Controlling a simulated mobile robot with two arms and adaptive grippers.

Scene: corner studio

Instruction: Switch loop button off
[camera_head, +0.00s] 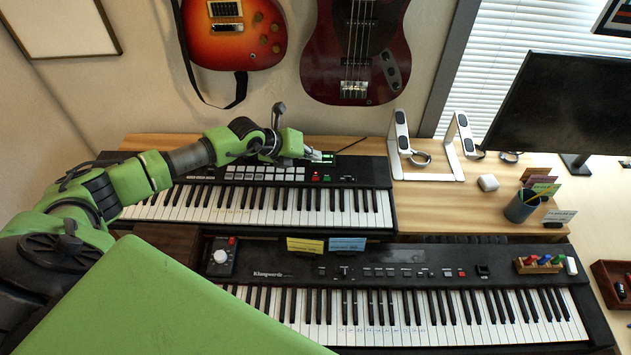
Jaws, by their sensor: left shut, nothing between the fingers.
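The upper black keyboard (372,172) stands on the wooden desk. Its panel has rows of pale buttons, a red button (316,177) and a green button (327,178). A small lit green display (327,157) shows near its back edge. My left gripper (312,153) is shut and empty over the back of this keyboard, just behind the red and green buttons; I cannot tell if it touches the panel. No label reading loop is legible, so I cannot tell which button it is. My right gripper is not in view.
To the right are a white stand (430,176), a pen cup (520,208) and a monitor (560,105). Two guitars hang behind.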

